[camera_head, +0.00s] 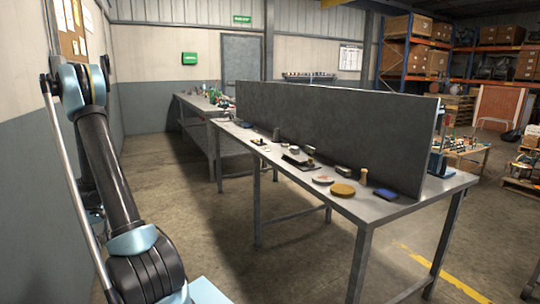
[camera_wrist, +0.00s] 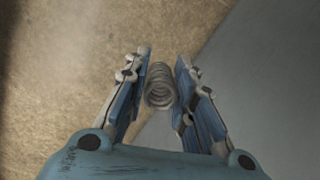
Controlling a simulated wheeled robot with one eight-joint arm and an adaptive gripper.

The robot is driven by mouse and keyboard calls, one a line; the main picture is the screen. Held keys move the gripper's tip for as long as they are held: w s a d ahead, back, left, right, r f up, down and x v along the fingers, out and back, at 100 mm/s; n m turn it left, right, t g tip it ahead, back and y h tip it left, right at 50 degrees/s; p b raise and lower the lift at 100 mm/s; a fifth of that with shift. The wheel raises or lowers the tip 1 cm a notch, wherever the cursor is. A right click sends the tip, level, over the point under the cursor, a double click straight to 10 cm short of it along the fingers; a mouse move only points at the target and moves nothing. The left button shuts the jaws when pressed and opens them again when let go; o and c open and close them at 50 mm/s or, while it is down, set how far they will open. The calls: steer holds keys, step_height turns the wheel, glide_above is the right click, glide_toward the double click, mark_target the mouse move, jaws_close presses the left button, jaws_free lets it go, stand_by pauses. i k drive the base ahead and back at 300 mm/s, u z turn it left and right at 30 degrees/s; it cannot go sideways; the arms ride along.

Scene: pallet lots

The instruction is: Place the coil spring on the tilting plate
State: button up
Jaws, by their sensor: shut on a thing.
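The coil spring (camera_wrist: 159,86) is a grey metal coil, seen in the wrist view between the two fingers of my gripper (camera_wrist: 163,64). My gripper is shut on it and holds it over bare floor. The head view shows my arm at the left, but not the gripper or the spring. A dark, flat piece (camera_head: 299,158) on the near workbench may be the tilting plate; it is too small to be sure, and its slant cannot be told.
The near workbench (camera_head: 408,207) has a tall dark panel (camera_head: 330,125) along its back. On it are a yellow-brown disc (camera_head: 342,190), a pale disc (camera_head: 322,180), a wooden peg (camera_head: 363,176) and a blue item (camera_head: 386,194). Floor between my arm and the bench is clear.

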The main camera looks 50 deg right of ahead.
mark_target(303, 158)
steer(key=u, duration=0.1)
steer(key=i, duration=0.4)
steer(key=z, duration=1.5)
